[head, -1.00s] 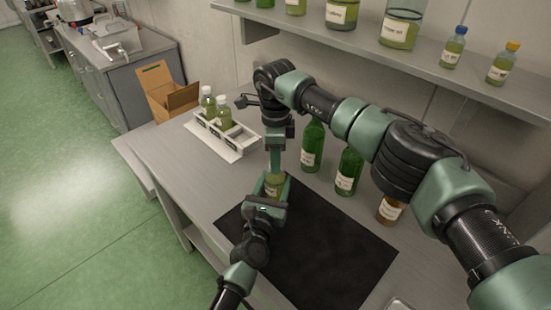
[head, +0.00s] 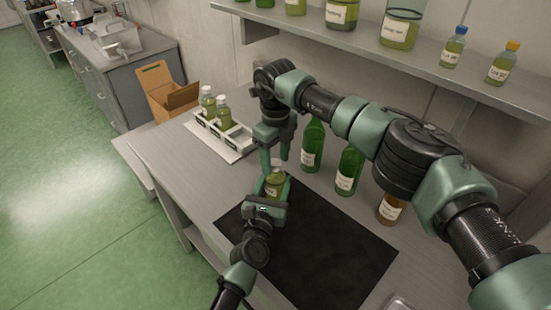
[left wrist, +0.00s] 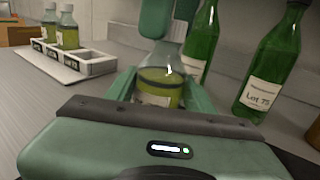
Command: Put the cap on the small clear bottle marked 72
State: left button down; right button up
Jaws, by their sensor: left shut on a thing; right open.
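A small clear bottle with yellow-green liquid (head: 274,184) stands upright at the back left edge of the black mat (head: 320,250). My left gripper (head: 270,192) is shut around its body. The bottle also shows in the left wrist view (left wrist: 160,88); its number cannot be read. A small whitish piece, seemingly the cap (head: 277,162), shows at the bottle's top in the head view. I cannot tell whether it is seated. My right gripper (head: 275,153) is open, its fingers pointing down on either side of the bottle's top. In the left wrist view its fingers partly hide the neck.
A white rack (head: 228,150) with two capped bottles stands behind to the left, near an open cardboard box (head: 172,98). Green bottles (head: 313,145) (head: 348,170) and a brown bottle (head: 390,208) stand right of my grippers. A shelf (head: 400,57) hangs above. The mat's front is clear.

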aim_at(273, 189)
notch_tip(273, 189, up, 12)
dwell(0.5)
pick_arm(q)
jog(key=shift+c, duration=2.4)
grip_release()
jog(key=b+v, duration=0.1)
jog(key=v, duration=0.6)
jog(key=shift+s+a, duration=0.1)
jog(key=shift+s, duration=0.3)
pick_arm(e)
jog(key=shift+f, duration=0.55)
